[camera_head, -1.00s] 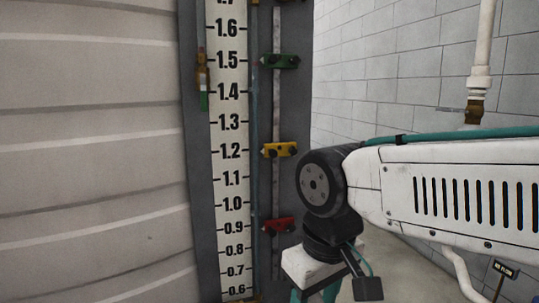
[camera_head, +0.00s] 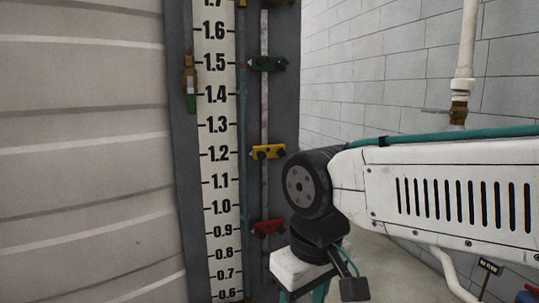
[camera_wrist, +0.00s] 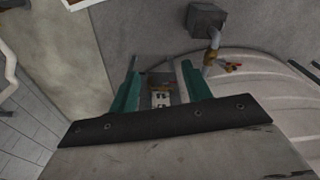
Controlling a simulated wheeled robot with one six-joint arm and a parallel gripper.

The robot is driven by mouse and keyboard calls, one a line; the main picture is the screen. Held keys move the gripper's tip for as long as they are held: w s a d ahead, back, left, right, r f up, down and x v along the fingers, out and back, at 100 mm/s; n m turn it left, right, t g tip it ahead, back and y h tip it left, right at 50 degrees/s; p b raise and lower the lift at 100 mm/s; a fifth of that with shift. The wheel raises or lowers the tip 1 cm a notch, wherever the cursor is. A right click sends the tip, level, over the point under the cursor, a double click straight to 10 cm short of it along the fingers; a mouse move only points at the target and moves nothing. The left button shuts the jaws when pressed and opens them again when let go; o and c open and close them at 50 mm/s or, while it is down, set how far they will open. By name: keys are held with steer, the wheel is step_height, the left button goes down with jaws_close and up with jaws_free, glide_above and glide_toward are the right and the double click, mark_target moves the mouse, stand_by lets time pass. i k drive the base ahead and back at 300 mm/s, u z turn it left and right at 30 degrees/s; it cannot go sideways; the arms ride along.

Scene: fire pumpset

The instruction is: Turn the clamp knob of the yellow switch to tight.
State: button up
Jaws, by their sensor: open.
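The yellow switch (camera_head: 268,152) is clamped on a thin vertical rod beside the white scale, near the 1.2 mark in the head view. Dark knobs show on its front; I cannot tell whether its clamp knob is tight or loose. My gripper's teal fingers also show in the wrist view (camera_wrist: 158,90), spread apart with nothing seen held between them. In the head view my gripper is mostly cut off at the bottom, below and right of the yellow switch and apart from it. The wrist view points down toward the floor, and the yellow switch cannot be made out there.
A green switch (camera_head: 267,63) sits above on the same rod and a red switch (camera_head: 268,227) below. The scale board (camera_head: 218,150) stands against a ribbed tank (camera_head: 80,150) at left. A white pipe (camera_head: 466,50) runs along the block wall at right.

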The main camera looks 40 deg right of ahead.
mark_target(281, 153)
steer(key=u, duration=0.45)
steer(key=k, duration=1.05)
steer(key=z, duration=0.6)
steer(key=i, duration=1.35)
steer(key=u, duration=0.15)
